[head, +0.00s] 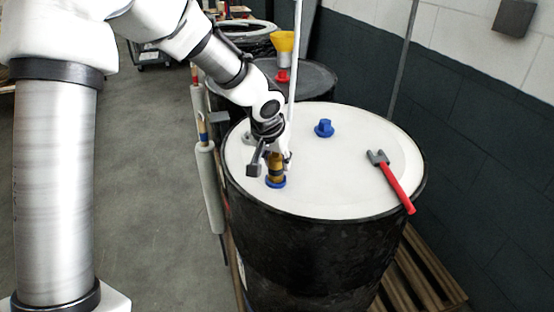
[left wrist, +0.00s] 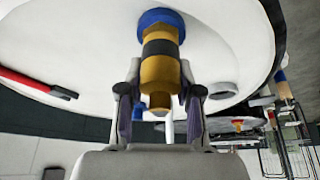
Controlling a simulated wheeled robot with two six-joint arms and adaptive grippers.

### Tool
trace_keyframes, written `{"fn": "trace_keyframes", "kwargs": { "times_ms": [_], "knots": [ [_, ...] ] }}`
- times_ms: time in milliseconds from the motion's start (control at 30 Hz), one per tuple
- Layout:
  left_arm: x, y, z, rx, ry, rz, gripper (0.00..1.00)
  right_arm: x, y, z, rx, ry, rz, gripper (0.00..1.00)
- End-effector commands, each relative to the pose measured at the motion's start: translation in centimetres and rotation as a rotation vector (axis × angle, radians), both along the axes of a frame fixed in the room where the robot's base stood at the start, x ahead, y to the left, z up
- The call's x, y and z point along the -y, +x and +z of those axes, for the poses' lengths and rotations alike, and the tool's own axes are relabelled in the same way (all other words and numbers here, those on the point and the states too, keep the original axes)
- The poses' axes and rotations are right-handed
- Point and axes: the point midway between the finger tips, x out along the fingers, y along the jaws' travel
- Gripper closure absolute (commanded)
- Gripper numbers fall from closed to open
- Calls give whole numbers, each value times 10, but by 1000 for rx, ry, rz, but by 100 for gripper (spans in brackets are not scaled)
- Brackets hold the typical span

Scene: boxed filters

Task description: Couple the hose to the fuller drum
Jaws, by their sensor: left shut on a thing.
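A black drum (head: 300,235) with a white lid (head: 330,185) stands in front. A brass fitting with a black band (head: 276,168) stands upright at a blue ring (head: 275,183) near the lid's left edge. My left gripper (head: 274,157) is shut on this fitting. In the left wrist view, the fingers (left wrist: 160,78) sit on both sides of the brass fitting (left wrist: 158,70), with the blue ring (left wrist: 160,17) at its far end. I cannot tell whether the fitting is seated in the ring. A second drum (head: 310,78) with a dark lid stands behind. No clear hose length shows.
A blue plug (head: 324,128) and a red-handled wrench (head: 391,182) lie on the white lid. The rear drum has a red plug (head: 283,76) and a yellow funnel (head: 283,42). A thin white pole (head: 296,50) rises beside my wrist. Grey tubes (head: 208,190) stand left of the drums. Floor at left is open.

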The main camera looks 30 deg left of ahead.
Motion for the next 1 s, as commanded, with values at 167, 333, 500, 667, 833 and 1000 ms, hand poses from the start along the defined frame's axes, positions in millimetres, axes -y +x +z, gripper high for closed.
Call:
{"fn": "trace_keyframes", "kwargs": {
  "times_ms": [167,333,500,667,833,1000],
  "knots": [
    [0,-1,-2,-4,0,0,100,0,0,-2,0,0,0,60],
    [0,-1,-1,-3,0,0,37,0,0,-2,0,0,0,60],
    [0,-1,-1,-2,0,0,37,0,0,-2,0,0,0,60],
    [0,-1,3,-1,0,0,37,0,0,-2,0,0,0,60],
    [3,-11,30,3,0,1,37,0,0,-2,0,0,0,60],
    [5,-24,59,1,0,1,37,0,0,-2,0,0,0,60]
  ]
}}
